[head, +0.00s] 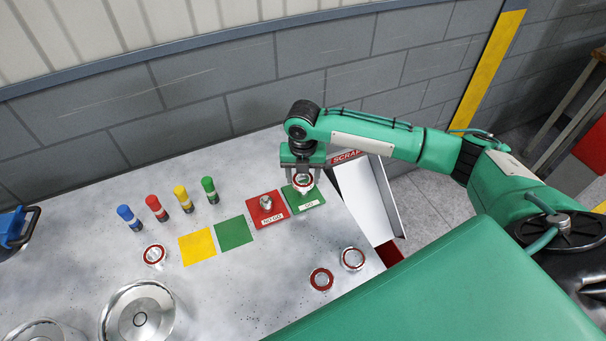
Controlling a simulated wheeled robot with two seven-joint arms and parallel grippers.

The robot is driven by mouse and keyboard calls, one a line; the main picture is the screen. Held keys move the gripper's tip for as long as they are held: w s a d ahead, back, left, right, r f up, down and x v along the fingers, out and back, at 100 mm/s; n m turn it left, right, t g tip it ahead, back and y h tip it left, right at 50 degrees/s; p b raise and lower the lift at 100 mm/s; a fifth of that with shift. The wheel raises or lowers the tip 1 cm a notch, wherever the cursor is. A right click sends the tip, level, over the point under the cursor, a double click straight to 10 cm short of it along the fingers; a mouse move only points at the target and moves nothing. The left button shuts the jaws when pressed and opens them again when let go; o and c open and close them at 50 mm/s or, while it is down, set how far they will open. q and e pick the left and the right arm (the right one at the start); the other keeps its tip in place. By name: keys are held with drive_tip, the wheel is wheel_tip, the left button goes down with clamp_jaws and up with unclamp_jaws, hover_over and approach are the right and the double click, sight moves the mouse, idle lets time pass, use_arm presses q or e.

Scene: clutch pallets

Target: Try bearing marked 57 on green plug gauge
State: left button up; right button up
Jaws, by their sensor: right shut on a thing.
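My right gripper (302,174) is shut on a red-ringed metal bearing (303,182) at the green plate marked GO (309,206). The bearing is over the green plug gauge's place, and the plug is largely hidden by bearing and fingers. I cannot tell whether the bearing is around the plug or just above it. Its number is too small to read. Beside it, to the left, is the red NO GO plate (263,219) with a bare metal plug (266,202). My left gripper is not in view.
Loose red-ringed bearings lie at left (154,255), front (321,279) and right (353,258). A yellow mat (197,247) and a green mat (234,233) are empty. Several coloured markers stand behind them. A white chute labelled SCRAP (368,190) drops off the right edge.

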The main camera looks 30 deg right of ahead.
drive_tip(key=shift+p, duration=0.8)
idle(0.6)
drive_tip(key=shift+f, duration=0.4)
idle(0.7)
drive_tip(key=o, duration=1.6)
wheel_tip(320, 180, up, 9)
drive_tip(key=p, duration=0.9)
idle(0.3)
